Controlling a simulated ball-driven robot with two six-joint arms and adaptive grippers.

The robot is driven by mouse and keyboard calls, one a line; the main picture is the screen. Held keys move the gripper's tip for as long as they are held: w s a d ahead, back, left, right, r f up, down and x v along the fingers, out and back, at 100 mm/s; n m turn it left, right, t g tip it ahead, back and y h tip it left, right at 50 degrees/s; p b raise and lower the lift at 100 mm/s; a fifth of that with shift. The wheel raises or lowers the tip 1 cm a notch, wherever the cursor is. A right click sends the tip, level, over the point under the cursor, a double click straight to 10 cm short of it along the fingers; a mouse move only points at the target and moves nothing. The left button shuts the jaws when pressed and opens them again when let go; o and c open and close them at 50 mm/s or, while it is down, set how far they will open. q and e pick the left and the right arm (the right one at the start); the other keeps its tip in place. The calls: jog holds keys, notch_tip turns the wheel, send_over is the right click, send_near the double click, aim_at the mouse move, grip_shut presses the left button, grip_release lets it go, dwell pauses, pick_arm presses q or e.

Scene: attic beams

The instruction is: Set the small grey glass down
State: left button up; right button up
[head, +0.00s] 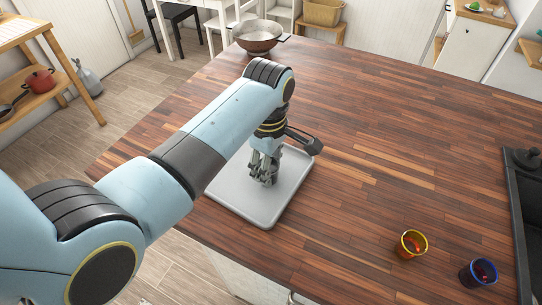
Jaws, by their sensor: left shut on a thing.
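My left gripper (263,178) points down over the light grey tray (238,206) on the wooden worktop. Its fingers are shut on a small grey thing, which I take to be the small grey glass. The fingers hide most of it, and its outline is hard to tell from the grey fingers and tray. I cannot tell whether its base touches the tray. My right gripper is not in view.
A yellow-rimmed cup (411,244) and a blue cup (478,273) stand at the front right of the worktop (400,150). A metal pan (258,36) stands at the far left corner. A dark sink (525,210) lies at the right edge. The middle is clear.

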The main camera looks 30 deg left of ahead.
pick_arm(q)
jog(key=shift+s+r, duration=0.1)
jog(key=shift+s, duration=0.2)
jog(key=o, duration=0.9)
jog(key=shift+o, duration=1)
jog(key=shift+w+f, duration=0.2)
jog(key=shift+o, duration=0.5)
jog(key=shift+s+r, duration=0.1)
jog(key=shift+r, duration=0.1)
notch_tip(320, 180, up, 12)
jog(key=b, duration=0.1)
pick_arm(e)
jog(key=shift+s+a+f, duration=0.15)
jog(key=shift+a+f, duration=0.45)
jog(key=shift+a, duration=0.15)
